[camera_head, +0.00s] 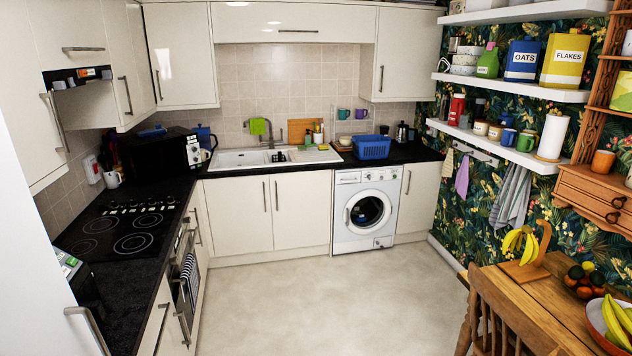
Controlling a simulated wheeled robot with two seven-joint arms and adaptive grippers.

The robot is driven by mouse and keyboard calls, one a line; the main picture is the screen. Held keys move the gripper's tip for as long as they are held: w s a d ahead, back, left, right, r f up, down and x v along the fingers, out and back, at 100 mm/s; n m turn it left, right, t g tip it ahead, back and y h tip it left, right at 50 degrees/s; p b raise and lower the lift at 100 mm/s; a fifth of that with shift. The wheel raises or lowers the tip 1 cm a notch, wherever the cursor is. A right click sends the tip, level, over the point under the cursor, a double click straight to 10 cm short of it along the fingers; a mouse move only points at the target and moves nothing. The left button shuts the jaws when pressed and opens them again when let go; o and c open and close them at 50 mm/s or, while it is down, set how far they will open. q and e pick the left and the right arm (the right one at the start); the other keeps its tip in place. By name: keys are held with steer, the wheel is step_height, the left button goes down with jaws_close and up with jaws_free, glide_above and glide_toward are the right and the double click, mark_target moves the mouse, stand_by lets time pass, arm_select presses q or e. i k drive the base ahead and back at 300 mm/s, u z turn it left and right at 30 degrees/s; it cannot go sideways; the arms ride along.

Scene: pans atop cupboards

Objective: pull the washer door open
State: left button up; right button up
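The white washer (346,232) stands under the counter at the back, between cream cupboards. Its round door (368,209), with dark glass and a pale rim, appears closed. A control panel with a drawer and knob runs along the washer's top. The washer's front faces the open floor, and nothing blocks it from this viewpoint. Neither my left gripper nor my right gripper shows in the head view, so whether they are open or shut is not visible.
The pale floor (318,300) is clear up to the washer. A wooden chair (500,312) and table (545,300) stand at front right. The dark hob counter (120,240) and oven run along the left. A blue basket (371,148) sits on the counter above the washer.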

mark_target(361, 195)
steer(key=z, duration=0.55)
steer(key=i, duration=4.2)
steer(key=u, duration=0.9)
steer(key=i, duration=0.85)
steer(key=u, duration=0.35)
